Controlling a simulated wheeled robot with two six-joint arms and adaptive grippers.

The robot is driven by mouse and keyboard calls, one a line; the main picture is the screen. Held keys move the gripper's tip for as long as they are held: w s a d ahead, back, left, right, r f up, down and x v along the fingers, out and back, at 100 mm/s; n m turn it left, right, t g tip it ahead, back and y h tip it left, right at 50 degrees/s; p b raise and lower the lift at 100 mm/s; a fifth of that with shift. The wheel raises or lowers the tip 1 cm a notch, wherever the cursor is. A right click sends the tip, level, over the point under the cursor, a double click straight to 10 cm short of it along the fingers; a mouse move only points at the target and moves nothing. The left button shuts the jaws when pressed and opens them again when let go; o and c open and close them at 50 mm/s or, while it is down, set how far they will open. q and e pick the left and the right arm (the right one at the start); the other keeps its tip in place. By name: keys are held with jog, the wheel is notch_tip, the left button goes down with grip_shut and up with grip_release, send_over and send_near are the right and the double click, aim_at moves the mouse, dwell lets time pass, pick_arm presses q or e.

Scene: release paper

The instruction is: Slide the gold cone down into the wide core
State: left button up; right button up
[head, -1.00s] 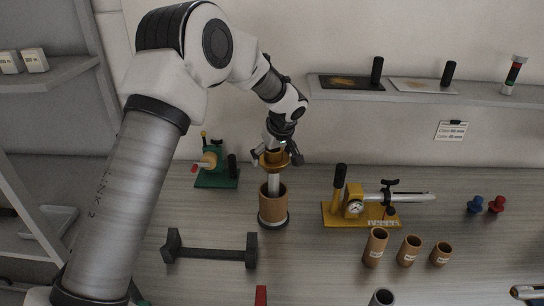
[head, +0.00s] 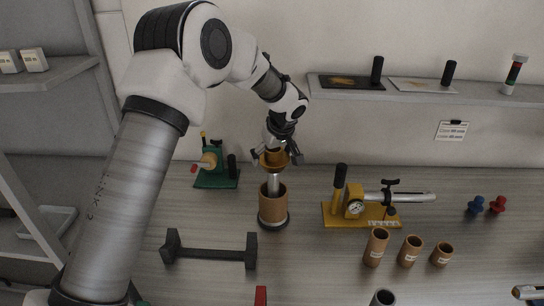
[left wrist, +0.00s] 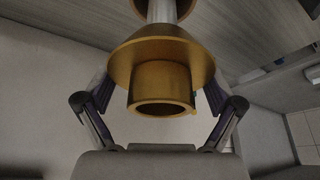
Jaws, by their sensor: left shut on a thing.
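The gold cone (head: 273,159) is between the fingers of my left gripper (head: 276,157), above the wide core. In the left wrist view, the cone (left wrist: 162,62) has a wide flange and a hollow collar facing the camera, with fingers on both sides (left wrist: 158,100). The wide core (head: 272,207) is a brown cardboard tube standing upright on a dark round base (head: 274,224). A silvery post (head: 273,183) rises from inside the core up to the cone. Whether the post enters the cone is hidden. The cone is clear of the core's rim.
A black bar stand (head: 210,254) lies front left of the core. A green device (head: 215,172) stands behind left. A yellow gauge device (head: 360,208) is to the right, with several smaller brown tubes (head: 409,251) in front. A shelf (head: 430,94) runs along the wall.

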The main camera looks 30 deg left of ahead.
aim_at(279, 164)
pick_arm(q)
jog(key=shift+f, duration=0.15)
jog(key=shift+f+b, duration=0.35)
jog(key=shift+b, duration=0.1)
jog(key=shift+f+b, duration=3.9)
jog(key=shift+f, duration=0.65)
jog(key=o, duration=0.9)
jog(key=shift+r, duration=0.15)
jog(key=v, duration=1.1)
jog(key=shift+d+r, duration=0.15)
jog(key=shift+r, duration=0.25)
